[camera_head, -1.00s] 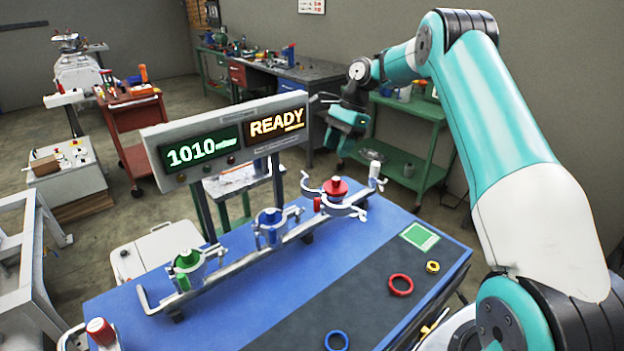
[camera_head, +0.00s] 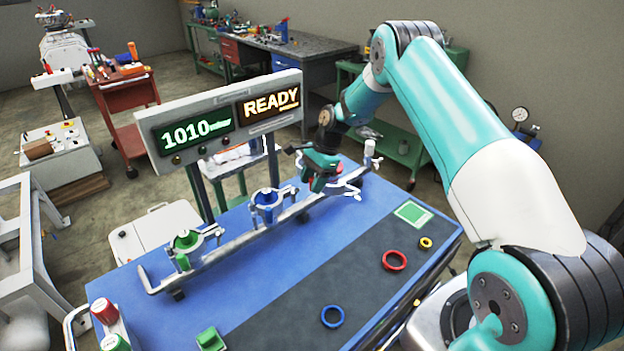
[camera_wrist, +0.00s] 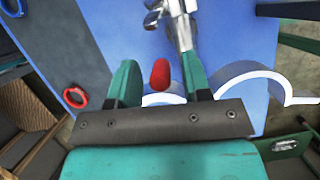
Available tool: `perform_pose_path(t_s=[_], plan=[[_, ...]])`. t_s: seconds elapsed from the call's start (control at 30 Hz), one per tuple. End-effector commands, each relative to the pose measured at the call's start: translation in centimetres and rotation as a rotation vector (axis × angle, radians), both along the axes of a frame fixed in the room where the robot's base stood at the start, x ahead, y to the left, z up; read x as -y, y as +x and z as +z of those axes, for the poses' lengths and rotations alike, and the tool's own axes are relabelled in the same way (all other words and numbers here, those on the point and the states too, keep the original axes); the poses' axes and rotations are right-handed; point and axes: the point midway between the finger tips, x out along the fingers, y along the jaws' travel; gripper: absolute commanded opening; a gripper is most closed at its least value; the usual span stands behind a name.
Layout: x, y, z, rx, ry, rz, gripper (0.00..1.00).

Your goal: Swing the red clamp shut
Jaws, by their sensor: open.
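The red clamp (camera_head: 348,189) is at the right end of the silver pipe on the blue table, with pale metal arms. My gripper (camera_head: 318,186) hides most of it in the head view. In the wrist view a curved pale clamp half (camera_wrist: 247,77) stands swung out to the right, and part of another pale curve shows between my fingers. A red rounded piece (camera_wrist: 160,74) sits between the open fingers of my gripper (camera_wrist: 160,72). I cannot tell whether either finger touches it.
The pipe also carries a blue clamp station (camera_head: 266,200) and a green one (camera_head: 187,241). The display (camera_head: 220,125) reads 1010 and READY behind them. A red ring (camera_head: 394,260), a blue ring (camera_head: 332,316) and a yellow ring (camera_head: 426,242) lie on the dark mat, otherwise mostly clear.

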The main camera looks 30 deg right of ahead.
Motion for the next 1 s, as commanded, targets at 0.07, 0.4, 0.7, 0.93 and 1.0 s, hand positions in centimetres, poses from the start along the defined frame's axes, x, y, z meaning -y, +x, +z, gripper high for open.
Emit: perform_pose_path(t_s=[0.07, 0.4, 0.7, 0.93, 1.0], plan=[[-0.15, 0.00, -0.31, 0.001, 0.000, 0.000, 0.44], [-0.21, -0.01, -0.55, 0.001, 0.000, 0.001, 0.35], [-0.20, -0.01, -0.52, 0.000, 0.000, 0.001, 0.00], [-0.07, -0.13, -0.56, 0.001, 0.000, 0.030, 0.00], [0.04, -0.24, -0.59, 0.000, 0.000, 0.055, 0.00]])
